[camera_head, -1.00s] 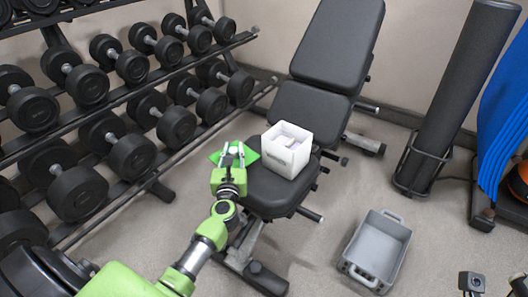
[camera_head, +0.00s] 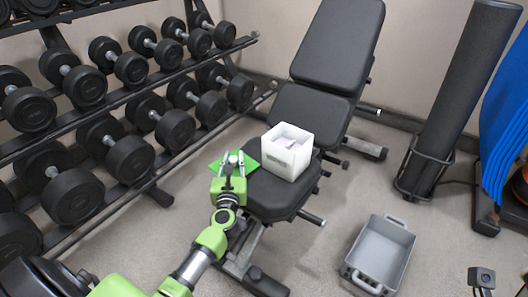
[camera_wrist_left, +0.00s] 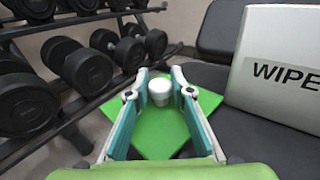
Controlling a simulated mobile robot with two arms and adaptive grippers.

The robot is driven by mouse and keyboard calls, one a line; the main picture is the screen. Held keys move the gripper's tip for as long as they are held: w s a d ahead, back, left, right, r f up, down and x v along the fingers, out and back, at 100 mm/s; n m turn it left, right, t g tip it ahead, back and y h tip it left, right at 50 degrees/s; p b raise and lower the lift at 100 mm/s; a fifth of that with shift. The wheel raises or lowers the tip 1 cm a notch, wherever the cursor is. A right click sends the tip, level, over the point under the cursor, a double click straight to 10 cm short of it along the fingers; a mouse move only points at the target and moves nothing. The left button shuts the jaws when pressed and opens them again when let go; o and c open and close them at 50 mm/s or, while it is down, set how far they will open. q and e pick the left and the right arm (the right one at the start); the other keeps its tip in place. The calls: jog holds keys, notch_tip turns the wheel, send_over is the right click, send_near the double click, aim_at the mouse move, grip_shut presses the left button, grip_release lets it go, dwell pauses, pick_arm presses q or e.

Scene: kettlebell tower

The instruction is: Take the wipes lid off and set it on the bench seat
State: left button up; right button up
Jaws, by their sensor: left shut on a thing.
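The wipes lid is a green square plate (camera_head: 253,150) with a white knob (camera_wrist_left: 158,84). My left gripper (camera_head: 233,158) is shut on the knob, its fingers on either side in the left wrist view (camera_wrist_left: 160,88). The lid is beside the wipes box, at the left edge of the bench seat (camera_head: 275,194), and partly beyond that edge. I cannot tell whether it touches the seat. The white wipes box (camera_head: 291,160) stands open on the seat, with pale wipes inside. Its lettered side shows in the left wrist view (camera_wrist_left: 275,62). My right gripper is not visible.
A rack of dumbbells (camera_head: 128,160) runs along the left, close to my left arm. A grey crate (camera_head: 379,256) sits on the floor at the right. The backrest (camera_head: 338,45) rises behind the seat. The seat's front is bare.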

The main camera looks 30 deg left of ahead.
pick_arm(q)
jog(key=shift+f, duration=0.3)
jog(key=o, duration=1.1)
jog(key=shift+r, duration=0.1)
jog(key=shift+c, duration=0.2)
jog(key=c, duration=0.3)
jog(key=shift+c, duration=0.2)
jog(key=v, duration=0.9)
jog(key=shift+p, duration=0.35)
